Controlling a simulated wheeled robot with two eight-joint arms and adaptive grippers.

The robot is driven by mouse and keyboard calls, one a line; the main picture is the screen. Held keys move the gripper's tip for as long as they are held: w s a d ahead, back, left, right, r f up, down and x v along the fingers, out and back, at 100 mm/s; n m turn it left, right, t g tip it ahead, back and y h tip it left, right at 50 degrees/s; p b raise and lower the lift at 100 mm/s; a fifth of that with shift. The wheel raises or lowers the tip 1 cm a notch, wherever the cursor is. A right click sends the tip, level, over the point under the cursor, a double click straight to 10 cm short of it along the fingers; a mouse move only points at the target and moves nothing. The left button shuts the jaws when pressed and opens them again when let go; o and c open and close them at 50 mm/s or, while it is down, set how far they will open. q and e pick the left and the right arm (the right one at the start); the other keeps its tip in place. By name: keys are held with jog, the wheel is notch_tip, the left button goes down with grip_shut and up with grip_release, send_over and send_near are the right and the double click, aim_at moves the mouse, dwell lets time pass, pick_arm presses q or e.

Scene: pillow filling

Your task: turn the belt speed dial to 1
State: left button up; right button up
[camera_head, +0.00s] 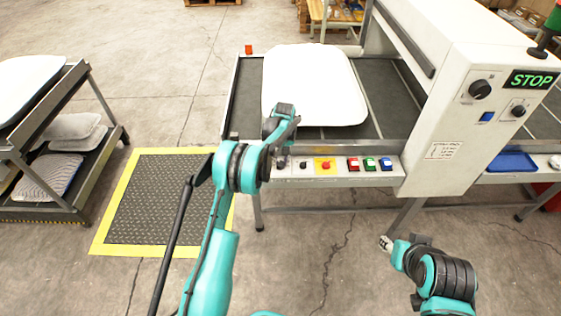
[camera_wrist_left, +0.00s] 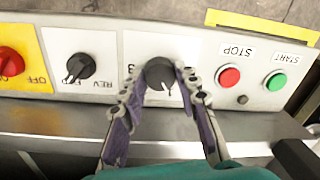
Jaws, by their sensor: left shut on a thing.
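The belt speed dial is a dark round knob (camera_wrist_left: 160,73) on the white control panel (camera_wrist_left: 110,50) in the left wrist view. A white mark shows on its lower edge, and a digit that looks like 3 is beside it on the left; other markings are hidden. My left gripper (camera_wrist_left: 158,82) has its two fingers on either side of the dial and is shut on it. In the head view my left gripper (camera_head: 282,157) is at the panel's left part and covers the dial. My right gripper (camera_head: 386,242) hangs low, away from the panel; its jaws are too small to read.
A REV knob (camera_wrist_left: 79,68) and red switch (camera_wrist_left: 10,62) lie left of the dial in the wrist view; red (camera_wrist_left: 228,76) and green (camera_wrist_left: 276,80) buttons lie right. A white pillow (camera_head: 313,85) lies on the belt (camera_head: 395,85). A rack (camera_head: 95,150) stands left.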

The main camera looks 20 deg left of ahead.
aim_at(282, 162)
pick_arm(q)
jog(key=o, duration=1.2)
jog(key=shift+c, duration=0.2)
notch_tip(282, 162, up, 12)
jog(key=shift+w+d, duration=0.2)
jog(key=shift+d, duration=0.1)
